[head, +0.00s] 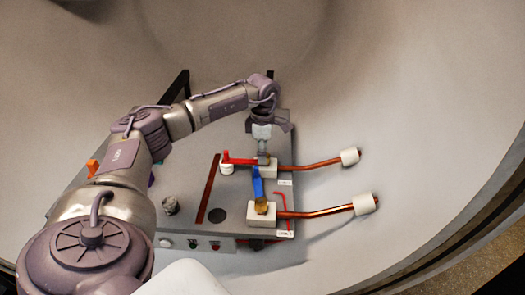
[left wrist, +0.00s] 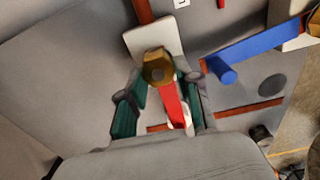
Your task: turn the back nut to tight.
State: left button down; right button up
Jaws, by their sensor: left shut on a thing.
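The back nut is brass and sits at the white back block (head: 270,172). In the left wrist view the back nut (left wrist: 157,65) shows between the tips of my left gripper (left wrist: 165,82). A red bar (head: 238,158) runs left from the nut, and in the wrist view the red bar (left wrist: 172,104) passes between the fingers. My left gripper (head: 263,146) comes down from above and is shut on the back nut. The finger contact is partly hidden in the head view. My right gripper is not in view.
The front brass nut (head: 262,207) with a blue bar (head: 257,184) is close in front. Copper pipes with white ends (head: 349,157) stick out right. The grey panel (head: 225,232) carries buttons and a dark disc. The curved furnace wall (head: 420,100) surrounds it.

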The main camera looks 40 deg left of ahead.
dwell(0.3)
pick_arm(q)
jog(key=c, duration=0.8)
grip_release()
notch_tip(320, 180, up, 12)
dwell(0.3)
